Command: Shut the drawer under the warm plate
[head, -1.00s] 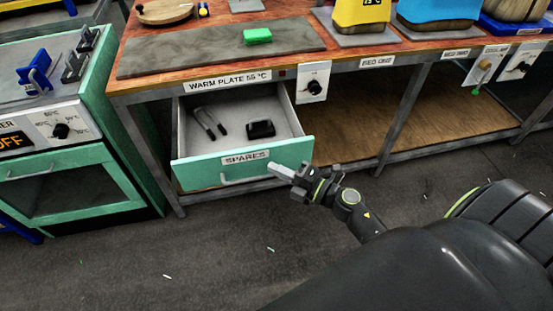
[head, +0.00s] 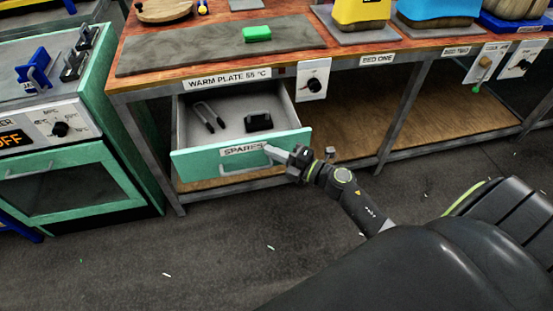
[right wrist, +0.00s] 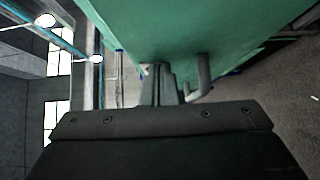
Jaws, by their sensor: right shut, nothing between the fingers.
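The teal drawer (head: 200,163), labelled SPARES, stands partly open under the bench. Its grey interior shows, with a pair of dark-tipped tongs and a black block inside. The warm plate (head: 190,55) is a grey slab on the bench top above it. My right gripper (head: 270,151) is shut and empty, its fingertips at the drawer front by the right end of the label and just above the handle. In the right wrist view the shut fingers (right wrist: 155,85) are close to the teal front, beside the drawer's bar handle (right wrist: 203,75). My left gripper is out of view.
A green block (head: 257,33) lies on the warm plate. A teal oven unit (head: 70,160) stands left of the drawer. A knob panel (head: 312,80) hangs right of it. A wooden lower shelf (head: 350,135) and bench legs are to the right.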

